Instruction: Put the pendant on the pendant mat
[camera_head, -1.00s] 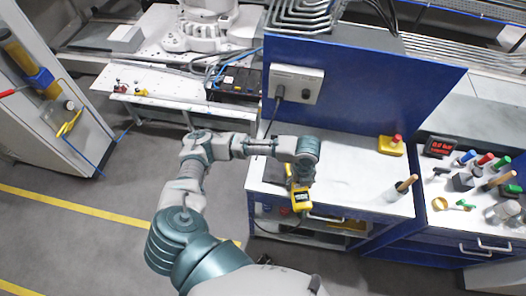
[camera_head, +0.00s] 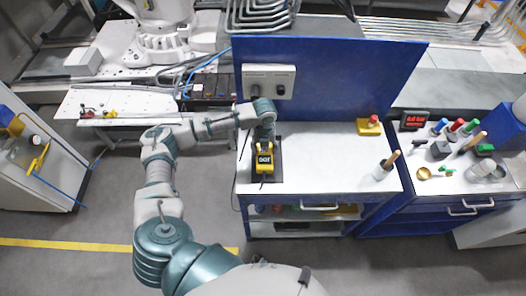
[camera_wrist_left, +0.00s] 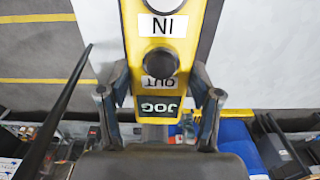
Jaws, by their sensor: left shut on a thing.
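The yellow pendant (camera_head: 264,162) has a dark display and sits over the dark pendant mat (camera_head: 277,173) at the left end of the white bench top. My left gripper (camera_head: 264,142) is shut on its far end. I cannot tell whether the pendant touches the mat. In the left wrist view the pendant (camera_wrist_left: 181,76) shows IN and OUT labels and a JOG display, with the fingers of the left gripper (camera_wrist_left: 160,105) on both sides of it. My right gripper is not in view.
A blue panel (camera_head: 330,75) with a grey socket box (camera_head: 269,81) stands behind the bench top (camera_head: 325,170). A yellow box with a red button (camera_head: 369,126) and a wooden-handled tool in a white cup (camera_head: 385,168) stand to the right. The bench middle is clear.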

